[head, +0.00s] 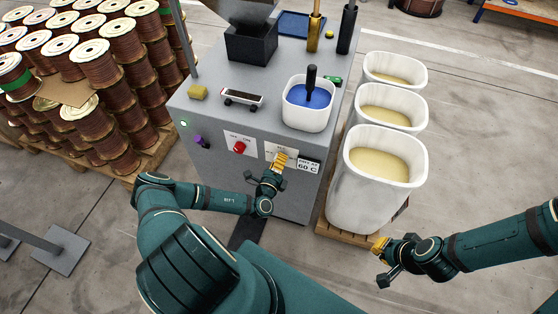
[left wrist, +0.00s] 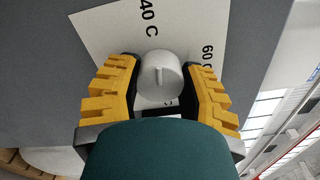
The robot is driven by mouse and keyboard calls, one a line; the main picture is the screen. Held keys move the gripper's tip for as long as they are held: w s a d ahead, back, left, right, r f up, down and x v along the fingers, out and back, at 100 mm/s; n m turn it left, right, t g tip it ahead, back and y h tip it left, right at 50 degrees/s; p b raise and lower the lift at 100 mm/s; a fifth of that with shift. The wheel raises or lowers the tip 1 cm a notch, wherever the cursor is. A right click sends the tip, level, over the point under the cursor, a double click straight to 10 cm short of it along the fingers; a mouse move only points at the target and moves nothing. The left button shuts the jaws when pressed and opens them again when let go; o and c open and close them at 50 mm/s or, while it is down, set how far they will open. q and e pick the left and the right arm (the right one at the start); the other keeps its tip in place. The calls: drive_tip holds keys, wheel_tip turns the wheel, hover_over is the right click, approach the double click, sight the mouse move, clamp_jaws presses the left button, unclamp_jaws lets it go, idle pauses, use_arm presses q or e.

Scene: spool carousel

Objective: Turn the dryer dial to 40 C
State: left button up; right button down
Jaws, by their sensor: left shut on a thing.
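The dryer (head: 215,95) is a grey cabinet with a white dial plate (head: 271,148) on its front. In the left wrist view the light grey round dial (left wrist: 160,76) sits between the yellow fingers of my left gripper (left wrist: 161,82), which is shut on it. The 40 C mark (left wrist: 149,16) is above the dial and the 60 C mark (left wrist: 208,62) is to its right. I cannot make out a pointer on the dial. In the head view my left gripper (head: 279,161) hides the dial.
White bins of pellets (head: 373,195) stand right of the dryer. A white tub with blue contents (head: 308,118) is on top. Spools (head: 92,62) are stacked left.

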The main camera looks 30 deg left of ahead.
use_arm(q)
drive_tip(key=shift+r+n, duration=0.1)
drive_tip(key=shift+n, duration=0.8)
drive_tip(key=o, duration=1.2)
drive_tip(key=shift+a, duration=0.1)
drive_tip(key=shift+o, duration=0.2)
drive_tip(key=v, duration=1.2)
